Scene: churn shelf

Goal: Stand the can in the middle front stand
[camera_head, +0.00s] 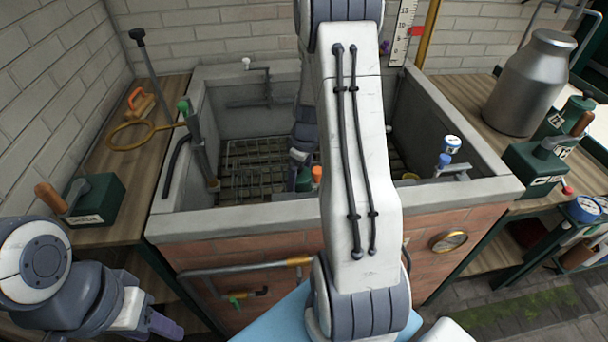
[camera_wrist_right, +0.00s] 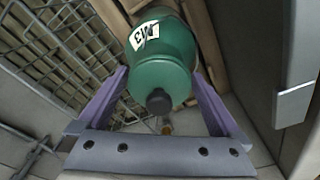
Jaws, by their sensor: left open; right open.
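A green can (camera_wrist_right: 165,60) with a dark knob and a white label shows in the right wrist view. It lies between the purple fingers of my right gripper (camera_wrist_right: 155,95), which are spread around it; I cannot tell whether they touch it. In the head view a small green shape (camera_head: 304,180), likely the same can, shows low in the basin, partly hidden by my right arm. My left gripper (camera_head: 150,322) is open at the lower left, partly cut off by the frame edge and away from the can. I cannot make out the middle front stand.
A deep stone basin (camera_head: 180,222) with a wire rack (camera_head: 250,165) on its floor fills the centre. A metal churn (camera_head: 530,85) stands at right. Pipes run along the basin's front.

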